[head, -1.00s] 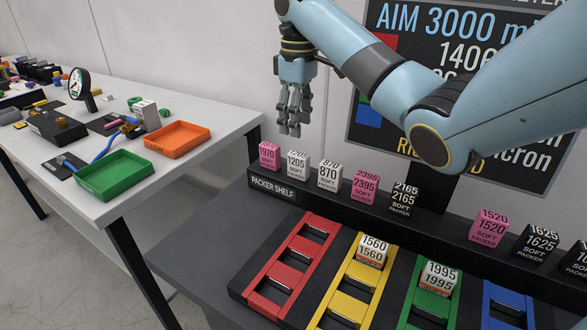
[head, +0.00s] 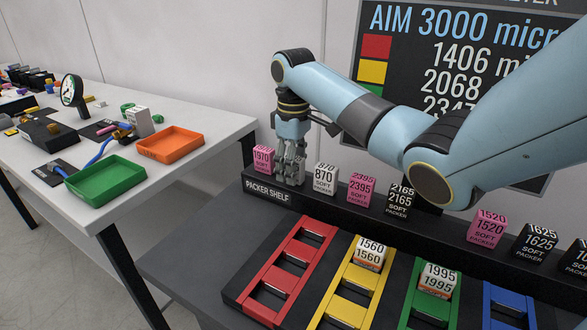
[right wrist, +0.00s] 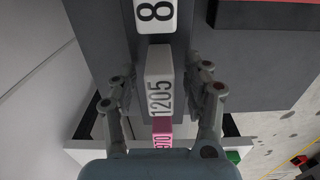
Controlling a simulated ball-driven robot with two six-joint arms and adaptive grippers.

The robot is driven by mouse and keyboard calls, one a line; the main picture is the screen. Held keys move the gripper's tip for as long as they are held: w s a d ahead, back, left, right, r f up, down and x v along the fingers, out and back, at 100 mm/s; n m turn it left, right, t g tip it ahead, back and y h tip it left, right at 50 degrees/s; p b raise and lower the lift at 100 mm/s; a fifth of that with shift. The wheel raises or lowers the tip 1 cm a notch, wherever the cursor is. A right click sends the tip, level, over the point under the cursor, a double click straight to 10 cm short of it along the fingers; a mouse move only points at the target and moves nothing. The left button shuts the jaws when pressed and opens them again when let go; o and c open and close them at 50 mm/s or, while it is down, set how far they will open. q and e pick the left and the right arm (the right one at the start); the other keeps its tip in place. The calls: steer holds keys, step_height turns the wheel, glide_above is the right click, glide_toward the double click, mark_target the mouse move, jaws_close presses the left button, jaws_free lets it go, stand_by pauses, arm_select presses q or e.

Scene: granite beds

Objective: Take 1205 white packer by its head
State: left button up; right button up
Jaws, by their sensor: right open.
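The white 1205 packer (right wrist: 159,82) shows in the right wrist view, standing between the two spread fingers of my right gripper (right wrist: 162,98). In the head view my right gripper (head: 290,172) points down over the packer shelf (head: 330,205) and hides most of the 1205 packer. The gripper is open, with a finger on each side of the packer; contact is not visible. The pink 1970 packer (head: 263,158) stands just left of it and the white 870 packer (head: 325,179) just right. My left gripper is not in view.
Further right on the shelf stand the pink 2395 (head: 361,189) and black 2165 (head: 400,200) packers. Coloured racks lie in front, with packer 1560 (head: 370,253) on yellow and 1995 (head: 438,279) on green. A side table holds green (head: 105,180) and orange (head: 170,144) trays.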

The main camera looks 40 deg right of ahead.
jaws_close()
stand_by(0.3)
steer(key=shift+r, duration=0.1)
step_height(320, 180, up, 10)
steer(key=shift+p, duration=0.4)
